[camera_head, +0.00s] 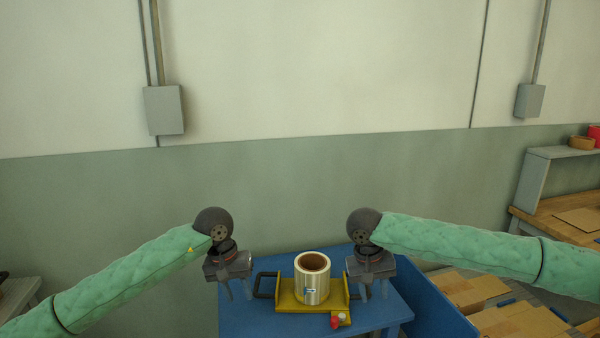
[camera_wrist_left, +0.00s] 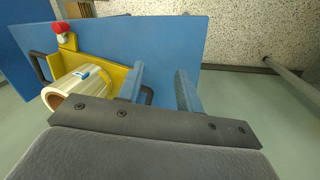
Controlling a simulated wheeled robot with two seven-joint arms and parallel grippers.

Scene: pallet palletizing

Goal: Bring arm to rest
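A yellow tray (camera_head: 288,299) with black side handles rests on a blue table (camera_head: 240,323). A roll of clear film (camera_head: 312,284) with a brown core stands on it. My left gripper (camera_head: 238,296) hangs just left of the tray's left handle (camera_head: 262,287), fingers apart and empty. In the left wrist view its fingers (camera_wrist_left: 160,76) are spread, with a handle (camera_wrist_left: 148,94) partly hidden behind one of them. My right gripper (camera_head: 375,294) hangs by the tray's right side, fingers apart. It partly hides the right handle, so contact there cannot be told.
A red-and-white item (camera_head: 336,320) sits at the tray's front edge. A blue container (camera_head: 433,310) is right of the table, with cardboard boxes (camera_head: 520,321) beyond it. A wooden workbench (camera_head: 548,215) stands at far right. The wall behind is clear at arm height.

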